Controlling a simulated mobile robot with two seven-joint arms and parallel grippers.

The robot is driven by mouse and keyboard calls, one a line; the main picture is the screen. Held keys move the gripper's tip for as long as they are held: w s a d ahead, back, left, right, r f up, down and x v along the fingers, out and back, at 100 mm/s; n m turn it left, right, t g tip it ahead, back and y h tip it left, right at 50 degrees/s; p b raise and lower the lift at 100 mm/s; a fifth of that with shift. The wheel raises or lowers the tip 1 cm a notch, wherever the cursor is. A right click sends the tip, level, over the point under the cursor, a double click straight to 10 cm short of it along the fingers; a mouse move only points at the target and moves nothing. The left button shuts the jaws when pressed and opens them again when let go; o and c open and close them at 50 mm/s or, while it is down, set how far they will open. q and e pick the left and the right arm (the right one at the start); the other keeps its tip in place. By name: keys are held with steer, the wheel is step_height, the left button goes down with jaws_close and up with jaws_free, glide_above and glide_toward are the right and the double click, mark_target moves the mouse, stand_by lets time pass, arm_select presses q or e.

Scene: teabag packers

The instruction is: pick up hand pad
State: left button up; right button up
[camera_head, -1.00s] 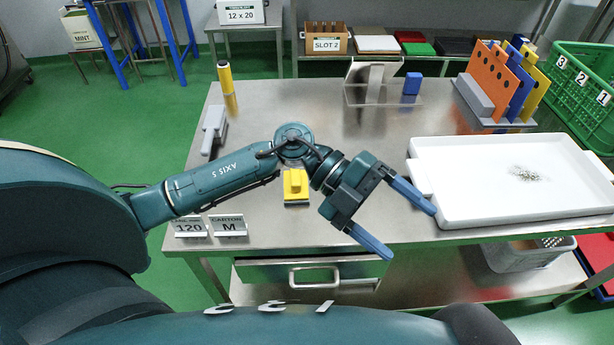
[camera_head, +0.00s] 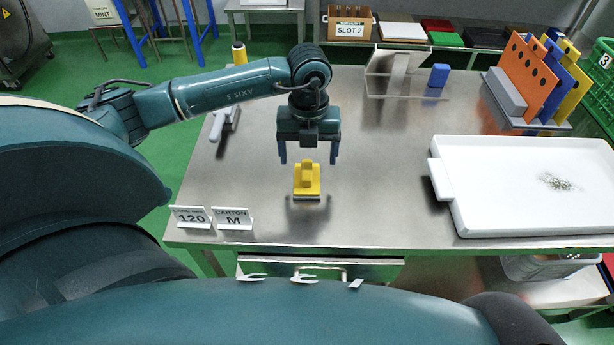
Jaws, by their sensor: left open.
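The hand pad (camera_head: 307,182) is a small yellow block with a raised grip on top and a grey underside. It sits on the steel table (camera_head: 370,205), left of the white tray. My left gripper (camera_head: 307,160) points down with its two blue fingers apart, one to each side of the pad's grip as seen here. The fingertips appear above or just behind the pad, and I cannot tell whether they touch it. Nothing shows between the fingers other than the pad's top edge. My right gripper is not in view.
A white tray (camera_head: 450,215) with a small scatter of bits stands at the right. Two label signs (camera_head: 233,219) stand at the front left. A grey tool (camera_head: 226,121) lies behind my left arm. A clear stand (camera_head: 395,85), blue block (camera_head: 438,75) and panel rack (camera_head: 525,125) stand at the back.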

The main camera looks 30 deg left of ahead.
mark_target(307, 169)
arm_select(q)
steer(key=shift+s+d+f+p, duration=0.1)
steer(key=shift+s+f+p, duration=0.15)
steer(key=shift+f, duration=1.15)
steer(key=shift+s+f+p, duration=0.1)
steer(key=shift+f+p, duration=0.1)
steer(key=shift+f, duration=1.15)
steer(key=shift+c, duration=0.3)
steer(key=c, duration=1)
steer(key=shift+r, duration=0.1)
step_height(307, 169, up, 10)
steer(key=shift+b, duration=0.3)
steer(key=o, duration=0.4)
steer(key=c, duration=0.3)
